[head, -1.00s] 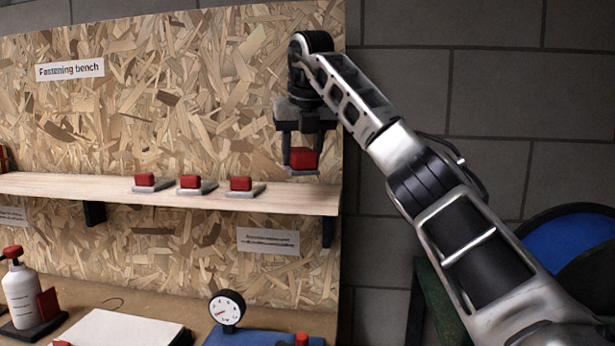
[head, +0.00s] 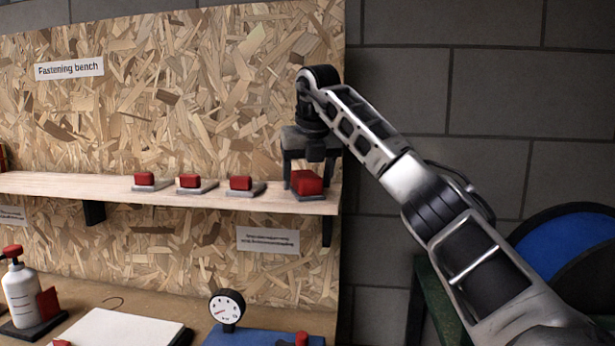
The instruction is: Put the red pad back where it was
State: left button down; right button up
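The red pad (head: 307,183), a red block on a grey base, rests on the wooden shelf (head: 60,184) near its right end. My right gripper (head: 309,173) is just above and around it, pointing down. Its fingers look spread wider than the red block, one on each side, so it looks open. Whether a finger still touches the pad is hard to see. Three similar red pads stand in a row to the left: one (head: 144,180), a middle one (head: 189,181) and one nearest the gripper (head: 240,183). My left gripper is not in view.
Below the shelf, the bench holds a white bottle with a red top (head: 20,290), a white board (head: 120,329), a dial gauge (head: 227,307) and a blue mat (head: 255,338). A chipboard panel (head: 200,80) stands behind the shelf. Shelf space lies free left of the row.

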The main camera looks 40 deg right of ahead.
jog(key=v, duration=1.2)
jog(key=shift+s, duration=0.1)
dwell(0.4)
